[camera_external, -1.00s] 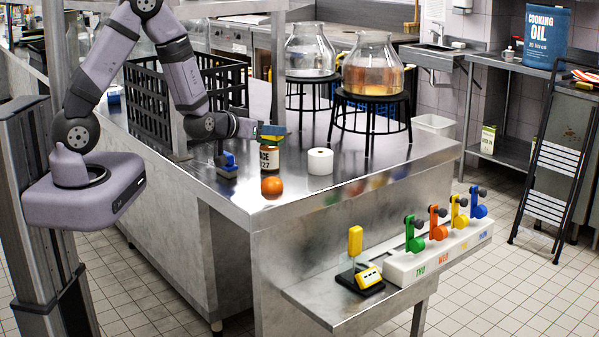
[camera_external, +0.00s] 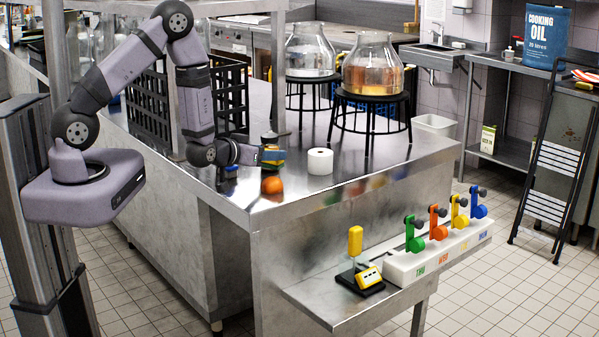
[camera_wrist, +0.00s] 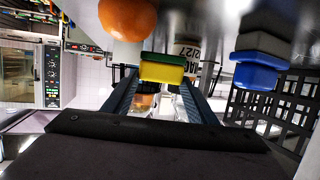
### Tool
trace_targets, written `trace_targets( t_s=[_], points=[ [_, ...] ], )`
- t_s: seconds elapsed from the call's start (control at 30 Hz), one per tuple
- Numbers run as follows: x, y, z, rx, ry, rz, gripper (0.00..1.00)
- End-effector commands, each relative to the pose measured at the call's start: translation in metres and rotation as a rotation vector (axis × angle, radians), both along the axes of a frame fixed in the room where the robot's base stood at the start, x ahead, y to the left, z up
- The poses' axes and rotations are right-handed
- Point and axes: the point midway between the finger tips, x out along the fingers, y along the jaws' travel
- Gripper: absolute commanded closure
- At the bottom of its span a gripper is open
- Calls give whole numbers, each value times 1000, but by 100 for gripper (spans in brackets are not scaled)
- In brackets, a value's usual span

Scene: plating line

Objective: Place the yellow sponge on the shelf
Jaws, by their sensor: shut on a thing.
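My gripper (camera_external: 262,155) is shut on the yellow sponge (camera_external: 272,157), which has a dark green side. The gripper is near the metal counter's front corner, close above the orange (camera_external: 272,185) in the external view. In the wrist view the sponge (camera_wrist: 163,72) sits between the two fingers (camera_wrist: 160,92). A metal shelf (camera_external: 318,303) juts from the counter's front, lower than the counter top; I cannot tell if it is the task's shelf.
A labelled can (camera_wrist: 192,50) is mostly hidden behind the sponge in the external view. A white roll (camera_external: 320,161) stands to the right. A blue-topped item (camera_wrist: 262,68) is close by. A lever box (camera_external: 405,268) and a yellow device (camera_external: 368,277) occupy part of the front shelf.

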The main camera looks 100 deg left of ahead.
Motion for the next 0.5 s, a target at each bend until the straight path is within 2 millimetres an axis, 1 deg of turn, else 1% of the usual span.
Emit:
trace_targets(
  t_s=[0.2, 0.3, 0.5],
  points=[
    [0, 0, -22, -3, 4, -1, 69],
    [0, 0, -29, -1, 2, 0, 69],
    [0, 0, -33, -1, 0, 0, 69]
  ],
)
